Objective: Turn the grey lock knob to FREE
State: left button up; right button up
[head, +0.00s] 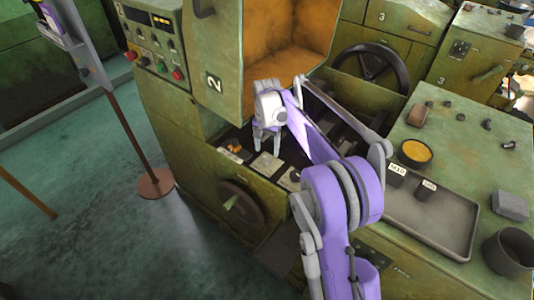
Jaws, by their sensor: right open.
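My right gripper (267,146) points down over the low deck of the green machine marked 2, with its fingers apart and nothing seen between them. Just below the fingertips is a pale plate (265,164) on that deck. I cannot tell from this view whether they touch it. A small greyish knob-like part (294,176) sits on another plate to the right, partly beside my arm. I cannot tell whether it is the lock knob, and no FREE marking is legible. An orange-brown part (236,149) is on the plate to the left. My left gripper is out of view.
The orange-lined housing (285,55) rises behind the gripper. A dark handwheel (241,208) is on the machine's front. At right, a green bench top holds a grey tray (430,222), a yellow-filled bowl (415,152) and a dark cup (509,250). The left floor is mostly clear.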

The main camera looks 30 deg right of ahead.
aim_at(267, 157)
notch_tip(267, 157, up, 7)
dwell(0.3)
dwell(0.4)
